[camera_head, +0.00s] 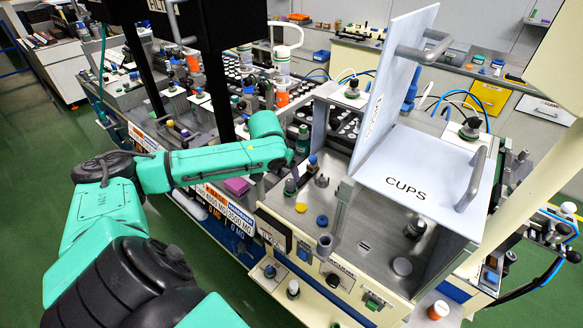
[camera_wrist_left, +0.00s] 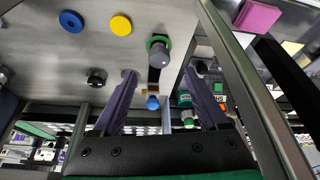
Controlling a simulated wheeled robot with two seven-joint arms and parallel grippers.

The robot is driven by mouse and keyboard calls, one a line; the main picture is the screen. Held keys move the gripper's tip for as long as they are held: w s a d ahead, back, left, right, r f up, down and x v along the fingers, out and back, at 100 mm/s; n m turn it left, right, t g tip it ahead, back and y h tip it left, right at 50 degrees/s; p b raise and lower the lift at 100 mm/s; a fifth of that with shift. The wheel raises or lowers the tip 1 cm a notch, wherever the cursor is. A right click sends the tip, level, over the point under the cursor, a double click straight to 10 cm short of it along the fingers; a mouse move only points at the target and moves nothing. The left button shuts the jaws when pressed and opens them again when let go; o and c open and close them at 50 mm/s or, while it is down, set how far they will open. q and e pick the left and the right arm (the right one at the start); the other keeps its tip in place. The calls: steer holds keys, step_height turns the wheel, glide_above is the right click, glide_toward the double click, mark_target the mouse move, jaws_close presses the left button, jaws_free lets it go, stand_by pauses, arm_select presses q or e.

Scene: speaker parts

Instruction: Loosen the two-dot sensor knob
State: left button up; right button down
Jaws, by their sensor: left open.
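My left gripper (camera_head: 294,168) reaches in over the sloped metal panel (camera_head: 268,196). In the left wrist view its two dark fingers (camera_wrist_left: 160,75) stand apart with nothing held. A grey knob with a green ring (camera_wrist_left: 158,50) lies just beyond the gap between the fingertips; it also shows in the head view (camera_head: 290,187). A black knob (camera_wrist_left: 96,77) is left of the fingers. A blue-topped knob (camera_wrist_left: 152,102) appears between them. A green and white knob (camera_wrist_left: 185,105) is by the right finger. No two-dot mark is readable, so I cannot tell which knob has it. My right gripper is not in view.
A yellow disc (camera_wrist_left: 120,25) and a blue disc (camera_wrist_left: 71,21) lie on the panel. A metal frame post (camera_wrist_left: 240,80) stands right of the fingers.

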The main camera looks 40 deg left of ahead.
mark_target(291, 182)
arm_select(q)
steer(key=x, duration=0.4)
steer(key=w+p+x, duration=0.1)
steer(key=x, duration=0.3)
steer(key=shift+w+f, duration=0.1)
steer(key=shift+f, duration=0.2)
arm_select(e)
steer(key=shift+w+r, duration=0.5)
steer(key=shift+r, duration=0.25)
arm_select(q)
steer(key=shift+s, duration=0.25)
steer(key=shift+c, duration=0.3)
jaws_close()
steer(key=shift+w, duration=0.1)
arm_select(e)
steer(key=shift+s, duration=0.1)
arm_select(q)
steer(key=shift+n, duration=0.3)
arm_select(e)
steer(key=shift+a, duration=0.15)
